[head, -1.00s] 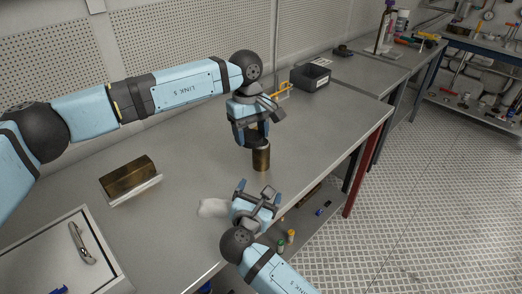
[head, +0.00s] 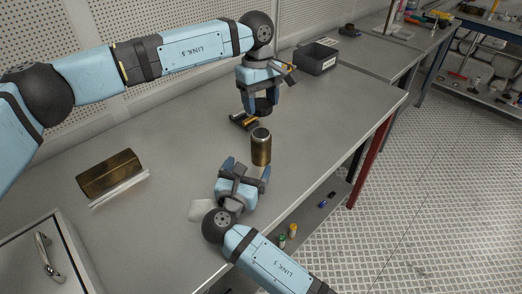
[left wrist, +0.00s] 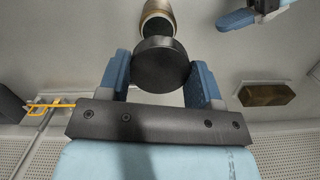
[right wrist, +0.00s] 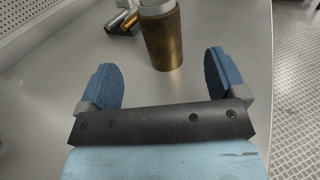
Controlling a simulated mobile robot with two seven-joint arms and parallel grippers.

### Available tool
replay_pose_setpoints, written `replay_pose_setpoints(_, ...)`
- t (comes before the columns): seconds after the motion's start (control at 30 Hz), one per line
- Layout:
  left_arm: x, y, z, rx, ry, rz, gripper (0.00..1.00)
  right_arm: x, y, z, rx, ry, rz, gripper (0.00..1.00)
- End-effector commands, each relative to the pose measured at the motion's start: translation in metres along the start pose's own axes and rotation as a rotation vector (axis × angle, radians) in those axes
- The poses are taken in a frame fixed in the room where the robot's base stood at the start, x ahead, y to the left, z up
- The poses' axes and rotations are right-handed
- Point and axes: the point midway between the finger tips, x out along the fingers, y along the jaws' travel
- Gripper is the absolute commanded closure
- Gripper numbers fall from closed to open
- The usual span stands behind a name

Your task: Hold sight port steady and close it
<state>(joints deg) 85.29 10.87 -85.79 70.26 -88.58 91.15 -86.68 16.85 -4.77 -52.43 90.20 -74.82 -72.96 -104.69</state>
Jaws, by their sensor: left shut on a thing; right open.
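The sight port body, a brass-coloured cylinder (head: 261,150) with a pale metal rim, stands upright on the grey bench; it also shows in the right wrist view (right wrist: 163,42). My left gripper (head: 262,108) is shut on a round black cap (left wrist: 162,64) and holds it above and behind the cylinder, apart from it. In the left wrist view the cylinder (left wrist: 158,14) shows just beyond the cap. My right gripper (head: 247,170) is open and empty in front of the cylinder, its fingers pointing toward it. In the right wrist view the cylinder is ahead, beyond the fingertips.
Dark and orange tools (head: 242,121) lie behind the cylinder. A brass block on a pale base (head: 110,175) is at left, a black bin (head: 315,57) at the back. A white cloth-like piece (head: 200,210) lies beside my right wrist. The bench's right edge is close.

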Motion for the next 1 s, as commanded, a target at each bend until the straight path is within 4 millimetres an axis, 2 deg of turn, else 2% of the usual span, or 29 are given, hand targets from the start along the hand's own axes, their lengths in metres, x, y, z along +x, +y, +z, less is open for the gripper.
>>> replay_pose_setpoints(0.3,0.000,0.000,0.000,0.000,0.000,0.000,0.63,0.060,0.000,0.001,-0.002,-0.002,-0.001,0.10)
replay_pose_setpoints(0.5,0.000,0.000,0.000,0.000,0.000,0.000,0.63,0.091,0.000,0.000,-0.001,-0.001,0.000,0.10)
replay_pose_setpoints(0.7,0.000,0.000,0.000,0.000,0.000,0.000,0.63,0.106,-0.001,0.000,-0.001,0.000,-0.001,0.10)
replay_pose_setpoints(1.0,0.000,0.000,0.000,0.000,0.000,0.000,0.63,0.109,-0.001,0.000,0.000,0.001,0.000,0.10)
